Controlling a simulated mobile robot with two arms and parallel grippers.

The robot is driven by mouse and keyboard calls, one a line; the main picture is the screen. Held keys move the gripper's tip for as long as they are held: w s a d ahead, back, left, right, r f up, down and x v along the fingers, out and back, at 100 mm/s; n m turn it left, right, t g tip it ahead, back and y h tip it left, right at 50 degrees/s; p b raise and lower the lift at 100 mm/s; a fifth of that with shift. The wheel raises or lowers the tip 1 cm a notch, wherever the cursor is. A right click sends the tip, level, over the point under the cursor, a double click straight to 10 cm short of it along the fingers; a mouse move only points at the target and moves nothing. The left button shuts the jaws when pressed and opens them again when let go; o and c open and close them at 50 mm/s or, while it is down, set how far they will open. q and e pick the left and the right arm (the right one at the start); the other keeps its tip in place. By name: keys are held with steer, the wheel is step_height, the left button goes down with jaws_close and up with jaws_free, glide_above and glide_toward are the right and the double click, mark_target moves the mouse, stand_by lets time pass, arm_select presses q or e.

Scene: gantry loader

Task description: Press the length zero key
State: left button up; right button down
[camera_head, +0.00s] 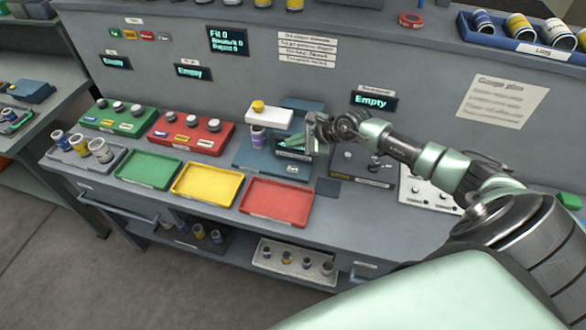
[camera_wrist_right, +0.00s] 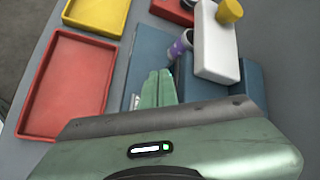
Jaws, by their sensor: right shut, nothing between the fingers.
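The blue measuring station (camera_head: 262,160) stands on the bench right of the red rack, and a white block with a yellow knob (camera_head: 270,116) sits on its upper part. A purple-banded cylinder (camera_head: 258,139) stands under the white block; it also shows in the right wrist view (camera_wrist_right: 180,46). My right gripper (camera_head: 311,143) is at the right side of the station, over its dark display. In the right wrist view its fingers (camera_wrist_right: 158,88) are together, with nothing between them. The length zero key cannot be picked out; the gripper may hide it. My left gripper is out of view.
Green (camera_head: 149,169), yellow (camera_head: 207,185) and red (camera_head: 276,203) trays lie along the bench front. Racks with dark-capped cylinders (camera_head: 191,134) stand behind them. A grey tray of cylinders (camera_head: 88,157) is at the left. The back panel (camera_head: 180,45) rises close behind.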

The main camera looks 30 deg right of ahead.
mark_target(296, 170)
steer(key=shift+s+d+f, duration=0.1)
steer(key=shift+d, duration=0.4)
step_height(296, 170, down, 8)
steer(key=b, duration=0.6)
steer(key=shift+f, duration=0.45)
steer(key=shift+b, duration=0.35)
stand_by(1.1)
steer(key=shift+f+b, duration=0.4)
steer(key=shift+f+b, duration=0.4)
steer(key=shift+b, duration=0.1)
stand_by(0.6)
steer(key=shift+r, duration=0.1)
steer(key=shift+r+p, duration=0.55)
steer(key=shift+r, duration=0.15)
